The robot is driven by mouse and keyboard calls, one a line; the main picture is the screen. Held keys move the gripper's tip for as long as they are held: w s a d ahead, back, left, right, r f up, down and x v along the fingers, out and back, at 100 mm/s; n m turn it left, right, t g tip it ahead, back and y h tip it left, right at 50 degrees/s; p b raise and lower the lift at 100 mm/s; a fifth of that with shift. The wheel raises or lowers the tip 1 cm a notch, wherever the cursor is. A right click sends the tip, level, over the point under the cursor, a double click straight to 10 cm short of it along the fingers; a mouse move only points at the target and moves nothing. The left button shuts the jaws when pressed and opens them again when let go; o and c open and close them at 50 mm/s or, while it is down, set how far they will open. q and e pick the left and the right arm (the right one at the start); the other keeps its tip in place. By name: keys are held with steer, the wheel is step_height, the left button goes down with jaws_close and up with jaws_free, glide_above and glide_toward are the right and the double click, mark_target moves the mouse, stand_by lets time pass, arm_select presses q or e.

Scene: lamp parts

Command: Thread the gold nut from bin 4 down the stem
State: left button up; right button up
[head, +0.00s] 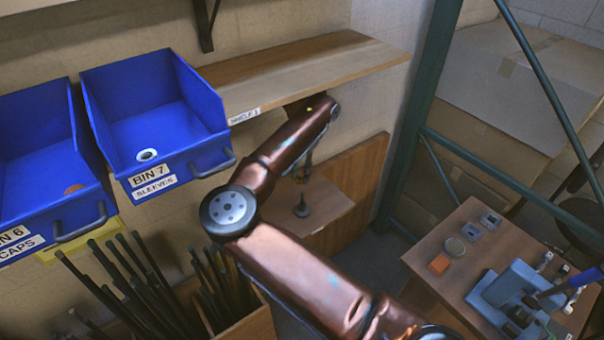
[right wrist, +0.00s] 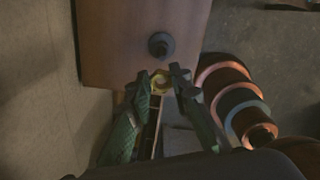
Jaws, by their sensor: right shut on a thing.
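The gold nut (right wrist: 160,80) is between the fingertips of my right gripper (right wrist: 163,76), which is shut on it. The stem with its dark round base (head: 302,208) stands on a low wooden board (head: 328,205). In the right wrist view the stem (right wrist: 160,45) is seen nearly end-on, just beyond the nut, and the nut looks apart from it. In the head view my right gripper (head: 306,166) is small and partly hidden behind my arm, above the stem, and the nut cannot be made out. Bin 4 and my left gripper are not in view.
Blue bin 7 (head: 205,150), holding a pale ring, and bin 6 (head: 85,205) stand at the left. A wooden shelf (head: 300,68) runs above the board. Dark rods (head: 130,275) stand below the bins. A green rack post (head: 415,110) and a bench (head: 440,235) are at the right.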

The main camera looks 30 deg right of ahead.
steer(key=shift+d+r+n, duration=0.1)
steer(key=shift+d+n, duration=0.3)
steer(key=shift+n, duration=0.3)
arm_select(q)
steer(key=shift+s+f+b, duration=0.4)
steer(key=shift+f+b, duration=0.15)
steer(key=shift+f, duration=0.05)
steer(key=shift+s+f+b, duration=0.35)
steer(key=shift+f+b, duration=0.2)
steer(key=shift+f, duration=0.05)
arm_select(e)
steer(key=shift+f, duration=2.5)
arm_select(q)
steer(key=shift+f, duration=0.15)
arm_select(e)
steer(key=shift+d, duration=0.1)
arm_select(q)
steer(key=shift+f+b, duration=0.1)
steer(key=shift+b, duration=0.2)
arm_select(e)
steer(key=shift+f, duration=0.15)
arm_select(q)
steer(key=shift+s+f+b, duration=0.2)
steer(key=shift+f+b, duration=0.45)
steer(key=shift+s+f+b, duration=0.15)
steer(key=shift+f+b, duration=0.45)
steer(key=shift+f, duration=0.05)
arm_select(e)
steer(key=shift+f, duration=1.85)
